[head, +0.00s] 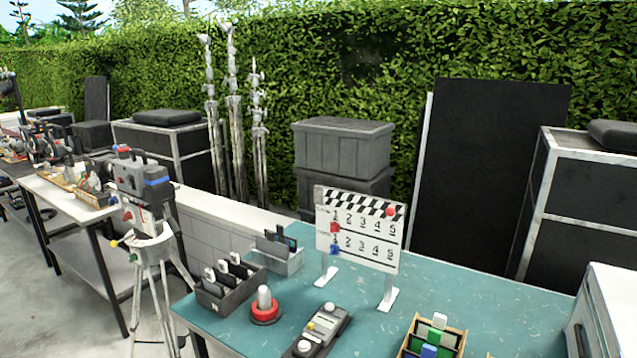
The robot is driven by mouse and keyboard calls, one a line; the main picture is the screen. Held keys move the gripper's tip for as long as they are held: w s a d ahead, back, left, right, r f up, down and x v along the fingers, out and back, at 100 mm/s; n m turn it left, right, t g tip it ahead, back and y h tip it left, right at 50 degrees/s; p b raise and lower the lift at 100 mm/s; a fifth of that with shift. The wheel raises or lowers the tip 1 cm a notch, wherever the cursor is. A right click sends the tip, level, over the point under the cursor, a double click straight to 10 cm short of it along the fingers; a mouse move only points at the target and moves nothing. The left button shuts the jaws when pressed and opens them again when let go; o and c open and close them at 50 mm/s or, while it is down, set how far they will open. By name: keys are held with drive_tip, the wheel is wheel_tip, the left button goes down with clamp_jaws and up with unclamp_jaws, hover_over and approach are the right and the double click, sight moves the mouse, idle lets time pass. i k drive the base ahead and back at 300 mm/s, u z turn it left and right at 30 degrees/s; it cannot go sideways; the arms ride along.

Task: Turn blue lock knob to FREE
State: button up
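No knob with a readable FREE mark shows in the head view. A grey camera-like device (142,180) stands upright on a pale tripod (155,275) at the left, beside the table's corner. It carries a blue part (157,182) on its right side, a red knob (127,216) low on its front, and small red and yellow parts. I cannot tell whether the blue part is the lock knob, nor its setting. My gripper is not in view.
A teal table (460,300) holds a white slate board (358,230) with red and blue pegs, a red-based button (265,307), a handheld device (323,330) and a wooden tray (455,340). A white-topped bench (65,200) stands left. Grey floor shows around the tripod.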

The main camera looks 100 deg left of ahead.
sight(113, 200)
drive_tip(key=u, duration=1.6)
drive_tip(key=k, duration=0.15)
drive_tip(key=u, duration=2.25)
drive_tip(key=i, duration=1)
drive_tip(key=u, duration=0.25)
